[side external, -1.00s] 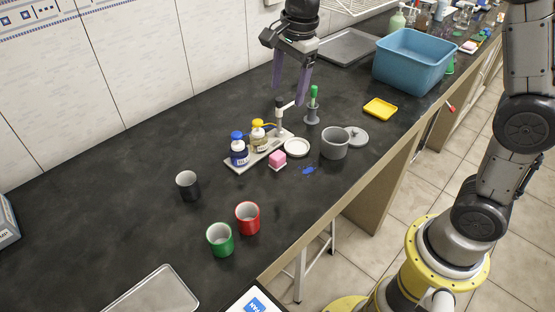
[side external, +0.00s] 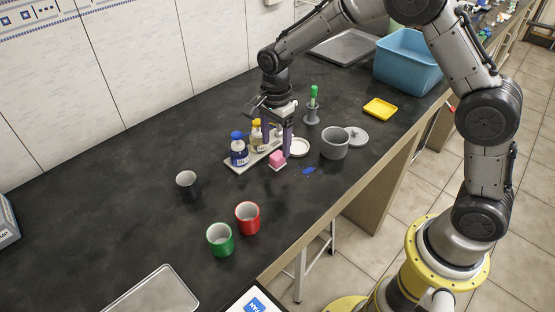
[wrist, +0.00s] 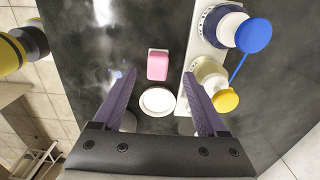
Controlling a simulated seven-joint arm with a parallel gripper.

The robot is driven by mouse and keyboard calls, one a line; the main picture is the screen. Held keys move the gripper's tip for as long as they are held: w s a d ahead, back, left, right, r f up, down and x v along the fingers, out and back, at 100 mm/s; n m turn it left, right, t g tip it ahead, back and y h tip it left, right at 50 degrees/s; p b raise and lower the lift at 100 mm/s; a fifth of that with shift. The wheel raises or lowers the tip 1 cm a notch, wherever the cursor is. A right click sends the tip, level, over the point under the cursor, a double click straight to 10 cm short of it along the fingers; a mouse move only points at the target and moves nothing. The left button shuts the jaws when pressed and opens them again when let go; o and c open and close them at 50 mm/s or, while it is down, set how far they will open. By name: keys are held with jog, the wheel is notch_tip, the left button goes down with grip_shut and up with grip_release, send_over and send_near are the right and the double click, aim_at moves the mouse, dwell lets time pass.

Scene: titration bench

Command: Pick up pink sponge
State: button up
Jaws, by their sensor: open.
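The pink sponge (side external: 277,157) is a small block on the dark bench, in front of the white bottle tray (side external: 234,167). A thin pale edge shows beneath it. In the wrist view the sponge (wrist: 158,66) lies centrally, just beyond the gap between my fingertips. My gripper (side external: 278,142) points down with its purple fingers apart, above the sponge and close to the bottles. In the wrist view my gripper (wrist: 158,78) is open, with nothing between its fingers. The exact height of the fingertips above the sponge is hard to tell.
A blue-capped bottle (side external: 239,150) and a yellow-capped bottle (wrist: 214,80) stand beside the sponge. A white round dish (wrist: 157,101) lies next to it. A grey pot (side external: 334,145) stands right, a red mug (side external: 247,219) in front. The bench left of the black mug (side external: 188,187) is clear.

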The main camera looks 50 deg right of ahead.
aim_at(277, 155)
jog(key=f, duration=0.5)
jog(key=shift+s+d, duration=0.1)
jog(key=shift+s, duration=0.1)
grip_shut()
